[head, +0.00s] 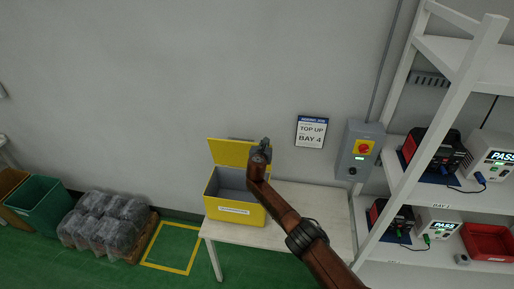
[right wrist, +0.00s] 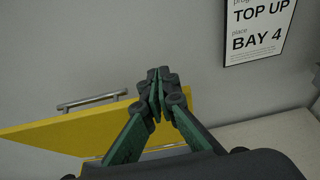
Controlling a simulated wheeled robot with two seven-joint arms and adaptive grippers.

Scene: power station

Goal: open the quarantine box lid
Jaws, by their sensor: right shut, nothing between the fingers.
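The yellow quarantine box (head: 234,211) stands on a white table, with a pale label on its front. Its yellow lid (head: 224,151) is raised at the back, and the grey inside of the box shows. The lid's yellow panel (right wrist: 70,130) also shows in the right wrist view, with a metal bar handle (right wrist: 92,101) along its edge. My right gripper (head: 261,150) is in front of the right part of the lid in the head view. In the right wrist view the fingers of my right gripper (right wrist: 158,95) are together and empty, beside the handle and apart from it. My left gripper is not seen.
The white table (head: 310,207) is bare right of the box. A grey switch box (head: 360,152) and a sign (head: 311,132) hang on the wall. A white shelf rack (head: 440,53) with devices stands at right. Wrapped bags (head: 105,220) and a green bin (head: 42,205) stand at left.

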